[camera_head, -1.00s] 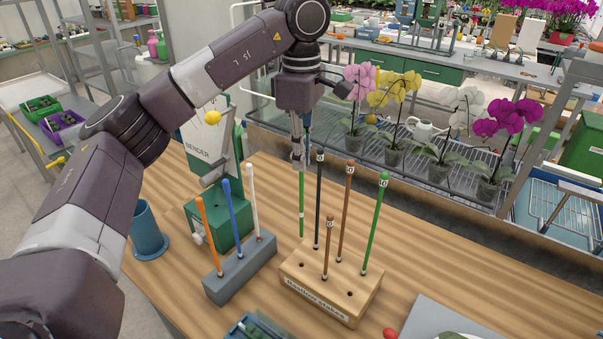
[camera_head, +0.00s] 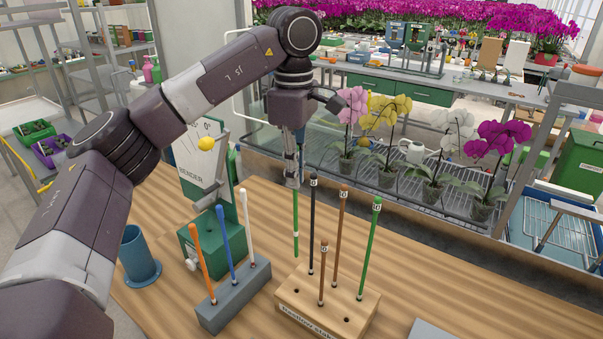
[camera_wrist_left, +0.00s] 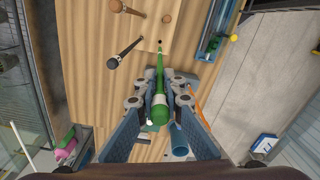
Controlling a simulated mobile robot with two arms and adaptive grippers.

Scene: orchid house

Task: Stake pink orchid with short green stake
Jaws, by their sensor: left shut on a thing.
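My left gripper (camera_head: 292,182) is shut on a short green stake (camera_head: 296,225), which hangs upright below the fingers. Its lower end is by the back left corner of the wooden stake block (camera_head: 345,318); it appears just clear of the block. In the left wrist view the green stake (camera_wrist_left: 160,75) runs between the fingers (camera_wrist_left: 160,108), its far end near a hole in the block. The pink orchid (camera_head: 353,104) stands in a clear pot (camera_head: 347,163) on the rack behind the table, right of the gripper. My right gripper is not in view.
The block also holds a black stake (camera_head: 312,225), two brown ones and a taller green stake (camera_head: 370,245). A grey block (camera_head: 238,305) with orange, blue and white rods and a green bender (camera_head: 205,248) are left. Yellow, white and magenta orchids share the rack (camera_head: 400,195).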

